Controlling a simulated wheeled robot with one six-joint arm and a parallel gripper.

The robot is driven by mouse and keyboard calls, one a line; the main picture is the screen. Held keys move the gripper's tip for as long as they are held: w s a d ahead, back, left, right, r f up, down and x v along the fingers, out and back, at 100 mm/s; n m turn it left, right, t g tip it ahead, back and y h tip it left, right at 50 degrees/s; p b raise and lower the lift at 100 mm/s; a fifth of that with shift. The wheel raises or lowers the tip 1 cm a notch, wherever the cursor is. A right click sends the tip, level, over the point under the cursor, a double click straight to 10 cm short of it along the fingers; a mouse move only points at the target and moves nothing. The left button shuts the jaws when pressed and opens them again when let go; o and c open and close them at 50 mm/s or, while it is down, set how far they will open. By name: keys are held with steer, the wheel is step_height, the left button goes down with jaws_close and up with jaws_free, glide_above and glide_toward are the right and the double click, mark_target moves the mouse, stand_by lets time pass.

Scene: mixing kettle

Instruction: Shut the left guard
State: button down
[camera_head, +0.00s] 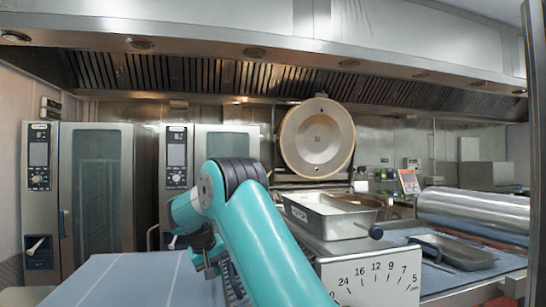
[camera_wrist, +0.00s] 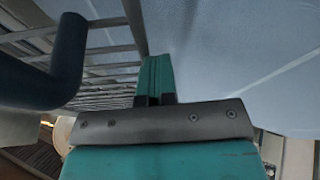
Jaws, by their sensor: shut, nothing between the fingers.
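A wire guard (camera_wrist: 100,50) of parallel metal bars shows at the left of the wrist view. A thick dark blue bar (camera_wrist: 62,65) curves in front of it. A strip of wire grid (camera_head: 231,282) also shows beside my arm in the head view, mostly hidden by it. I cannot tell how far the guard stands open. My gripper (camera_wrist: 155,80) is shut and empty, its teal fingers close to the guard's right edge bar; I cannot tell whether they touch. In the head view my gripper (camera_head: 209,266) points down at the lower middle.
A pale blue surface (camera_head: 130,280) lies at the lower left. A round lid (camera_head: 317,137) stands raised at the back. A metal pan (camera_head: 325,222) stands right of my arm, above a numbered scale plate (camera_head: 370,284). Ovens (camera_head: 95,190) line the back left.

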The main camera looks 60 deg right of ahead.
steer(key=shift+f, duration=0.15)
steer(key=w+a+r+p, duration=0.2)
steer(key=w+a+r, duration=0.2)
steer(key=a+r, duration=0.45)
steer(key=s+a+n+t+y, duration=0.2)
steer(key=s+a+n, duration=0.15)
steer(key=a, duration=0.85)
steer(key=s+a+f+n+y, duration=0.1)
steer(key=s+a+n+y, duration=0.1)
steer(key=s+a, duration=0.5)
steer(key=s+a+f+n+g+y, duration=0.1)
steer(key=s+a+n+y, duration=0.2)
steer(key=s+a, duration=0.5)
steer(key=s+a+f+n+g+y, duration=0.1)
steer(key=s+a+n, duration=0.3)
steer(key=s, duration=1.3)
steer(key=a+y, duration=0.1)
steer(key=a, duration=0.3)
steer(key=shift+s+n+y+b, duration=0.2)
steer(key=shift+n+y+b, duration=0.1)
steer(key=shift+n+y, duration=0.1)
